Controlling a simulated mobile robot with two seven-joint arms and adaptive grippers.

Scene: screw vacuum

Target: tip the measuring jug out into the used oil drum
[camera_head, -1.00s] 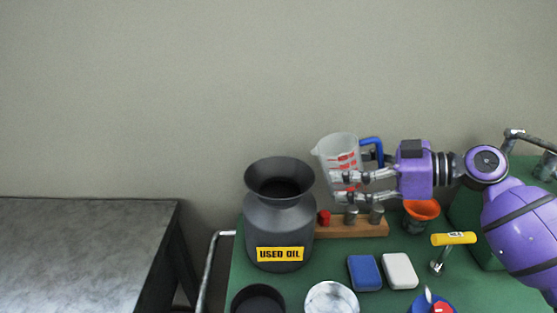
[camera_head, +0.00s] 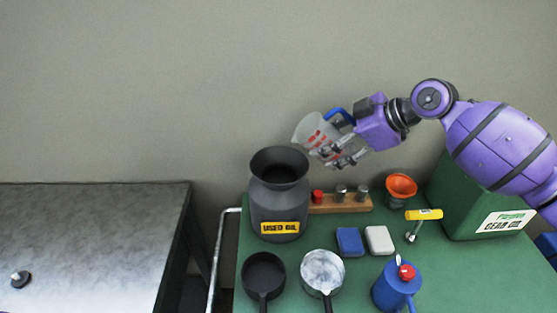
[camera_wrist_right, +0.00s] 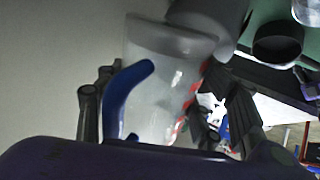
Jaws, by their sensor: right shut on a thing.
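The measuring jug (camera_head: 314,134) is clear with red markings and a blue handle. It is tilted to the left, its mouth above and to the right of the drum's flared opening in the head view. My right gripper (camera_head: 338,152) is shut on the jug's body. The jug also fills the middle of the right wrist view (camera_wrist_right: 165,85), with fingers on both sides. The used oil drum (camera_head: 279,205) is dark grey with a yellow USED OIL label and stands upright on the green bench. I cannot make out any liquid in the jug. My left gripper is not in view.
A wooden block with small weights (camera_head: 340,203) stands right of the drum. An orange funnel (camera_head: 401,187), a yellow-handled tool (camera_head: 424,214), two pans, a blue oil can (camera_head: 394,287) and a green gear oil box (camera_head: 478,205) share the bench (camera_head: 344,284). A grey table stands left.

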